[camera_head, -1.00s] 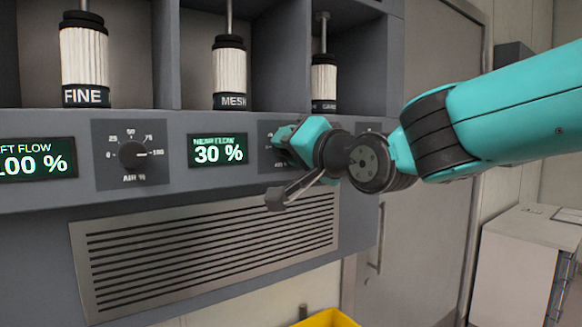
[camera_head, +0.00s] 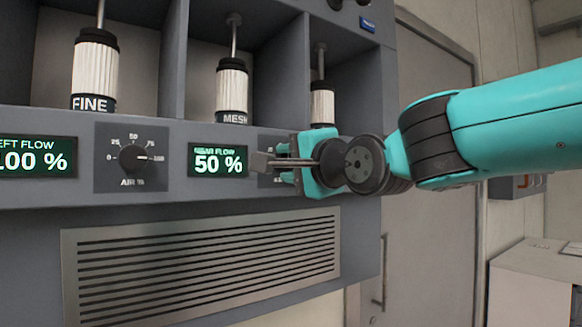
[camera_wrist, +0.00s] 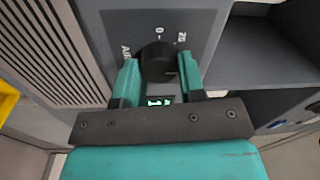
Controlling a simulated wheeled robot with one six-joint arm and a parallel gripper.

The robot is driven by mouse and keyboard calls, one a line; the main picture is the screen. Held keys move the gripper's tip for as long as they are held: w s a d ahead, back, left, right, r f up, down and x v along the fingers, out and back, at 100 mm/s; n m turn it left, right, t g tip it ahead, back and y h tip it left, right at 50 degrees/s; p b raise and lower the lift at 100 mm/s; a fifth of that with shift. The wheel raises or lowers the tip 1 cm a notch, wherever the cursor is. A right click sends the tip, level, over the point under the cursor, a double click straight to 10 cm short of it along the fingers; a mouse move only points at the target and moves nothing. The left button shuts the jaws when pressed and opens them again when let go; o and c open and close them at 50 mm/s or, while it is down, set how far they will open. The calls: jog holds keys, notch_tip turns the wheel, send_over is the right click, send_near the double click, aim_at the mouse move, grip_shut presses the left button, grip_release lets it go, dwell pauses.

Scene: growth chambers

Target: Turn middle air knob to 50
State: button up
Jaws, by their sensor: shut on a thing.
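The middle air knob (camera_wrist: 157,62) is black and round on a dark grey dial plate, with "0" and "25" marks visible in the wrist view. My gripper (camera_wrist: 160,78) has its two teal fingers on either side of the knob and is shut on it. In the head view my gripper (camera_head: 298,158) is at the panel and hides the knob and most of its dial. The middle flow display (camera_head: 218,160), just left of it, reads 50 %.
The left air knob (camera_head: 132,158) points near 100, and the left display (camera_head: 35,158) reads 100 %. White cylinders labelled FINE (camera_head: 95,75) and MESH (camera_head: 231,90) stand in bays above. A slatted vent (camera_head: 205,262) lies below the panel.

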dwell(0.3)
jog(key=o, duration=0.9)
jog(key=p+v, duration=1.1)
jog(key=v, duration=0.6)
jog(key=shift+s+p, duration=0.15)
jog(key=shift+p, duration=0.2)
